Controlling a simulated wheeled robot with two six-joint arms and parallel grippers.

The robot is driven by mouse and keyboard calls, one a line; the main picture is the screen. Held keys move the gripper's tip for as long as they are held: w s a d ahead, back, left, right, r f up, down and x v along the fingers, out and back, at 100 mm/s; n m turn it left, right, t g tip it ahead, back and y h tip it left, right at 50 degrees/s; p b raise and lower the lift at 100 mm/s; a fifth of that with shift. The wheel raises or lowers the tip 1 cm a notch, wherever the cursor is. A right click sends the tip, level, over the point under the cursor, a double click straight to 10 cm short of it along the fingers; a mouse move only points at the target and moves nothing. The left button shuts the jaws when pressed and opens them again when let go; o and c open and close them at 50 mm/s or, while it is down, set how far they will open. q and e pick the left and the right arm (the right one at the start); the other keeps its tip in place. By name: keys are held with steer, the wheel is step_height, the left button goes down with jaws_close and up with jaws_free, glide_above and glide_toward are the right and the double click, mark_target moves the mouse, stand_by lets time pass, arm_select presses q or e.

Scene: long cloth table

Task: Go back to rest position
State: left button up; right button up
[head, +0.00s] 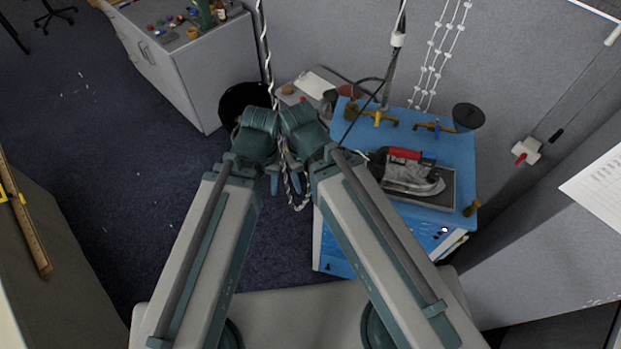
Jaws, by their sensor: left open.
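Both of my arms reach forward from the bottom of the head view, and their teal wrist joints meet close together near the middle. My left gripper (285,184) shows small, with its fingers apart, below the joints and over the dark floor. I see nothing held between its fingers. My right arm ends beside it, close to the blue cabinet. I cannot make out the right gripper's fingers.
A blue ironing cabinet (398,133) with a red-handled iron (410,180) stands right of my arms. A black bin (240,100) and a grey cabinet (186,65) stand behind. A table with a wooden ruler (30,228) is at left.

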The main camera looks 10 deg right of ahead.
steer(key=shift+f, duration=0.15)
step_height(320, 180, down, 24)
steer(key=b, duration=2.4)
steer(key=shift+n, duration=0.3)
steer(key=shift+w+d, duration=0.1)
steer(key=shift+d, duration=0.05)
